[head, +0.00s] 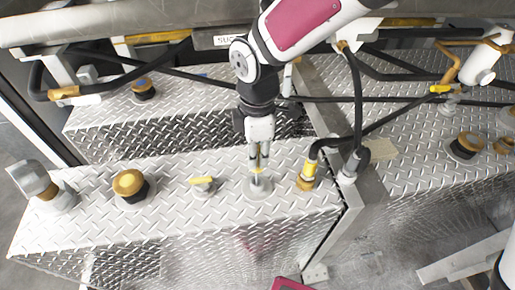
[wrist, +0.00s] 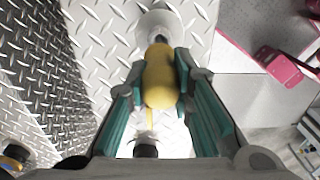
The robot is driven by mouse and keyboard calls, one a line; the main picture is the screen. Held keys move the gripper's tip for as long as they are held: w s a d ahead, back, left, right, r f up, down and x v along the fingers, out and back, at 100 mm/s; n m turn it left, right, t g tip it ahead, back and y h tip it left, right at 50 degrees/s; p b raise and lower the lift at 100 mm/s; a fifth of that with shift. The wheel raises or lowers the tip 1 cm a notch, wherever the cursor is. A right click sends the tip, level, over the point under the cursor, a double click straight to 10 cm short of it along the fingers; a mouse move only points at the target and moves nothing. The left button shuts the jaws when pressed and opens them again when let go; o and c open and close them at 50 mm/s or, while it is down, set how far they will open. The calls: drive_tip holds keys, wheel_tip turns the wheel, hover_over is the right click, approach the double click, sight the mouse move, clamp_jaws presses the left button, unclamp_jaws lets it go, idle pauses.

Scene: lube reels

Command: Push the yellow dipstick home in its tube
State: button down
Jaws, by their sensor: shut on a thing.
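My gripper (head: 259,160) points down over the deck and is shut on the yellow dipstick (wrist: 160,78). Its teal-padded fingers grip both sides of the rounded yellow handle in the wrist view. In the head view only a little of the dipstick's yellow (head: 257,170) shows below the fingers. The tube (head: 258,187) rises from a round grey flange directly below the gripper. In the wrist view the tube base (wrist: 160,22) lies beyond the handle, with a short dark part between them. How deep the dipstick sits in the tube cannot be told.
A small fitting with a yellow lever (head: 203,181) stands left of the tube, and a brass-topped cap (head: 130,184) further left. A yellow-collared hose fitting (head: 308,174) is close on the right. Black hoses (head: 357,100) run behind. The front tread plate is clear.

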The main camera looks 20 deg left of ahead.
sight(257, 169)
drive_tip(key=shift+f, duration=0.1)
drive_tip(key=shift+f+b, duration=2)
drive_tip(key=shift+f, duration=1.2)
drive_tip(key=c, duration=1.3)
unclamp_jaws()
drive_tip(key=shift+r, duration=0.1)
